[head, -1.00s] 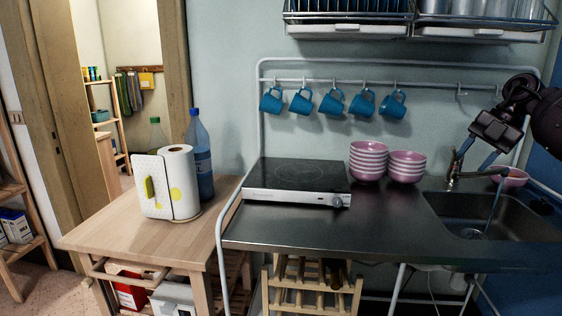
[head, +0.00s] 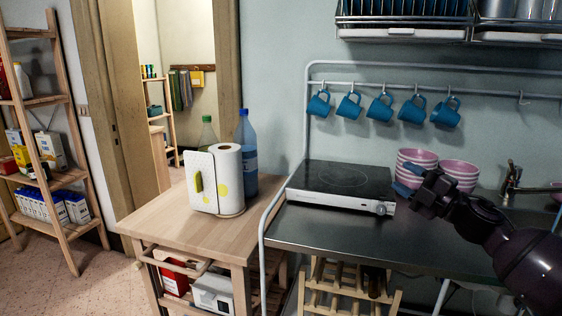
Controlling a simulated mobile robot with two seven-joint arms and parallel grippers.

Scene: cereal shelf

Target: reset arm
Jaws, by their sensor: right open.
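My right gripper (head: 408,180) is in the head view at the right, above the metal counter and in front of the pink bowls. Its blue fingertips point left toward the hot plate, and it looks open and empty. My dark right arm comes in from the lower right. My left gripper is not in view.
A hot plate (head: 340,182) and stacked pink bowls (head: 416,158) stand on the metal counter (head: 340,228). Blue mugs (head: 380,108) hang above. A wooden cart (head: 190,222) holds a paper towel roll (head: 229,178) and bottles (head: 246,150). A shelf with cartons (head: 50,150) stands left, with floor free before it.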

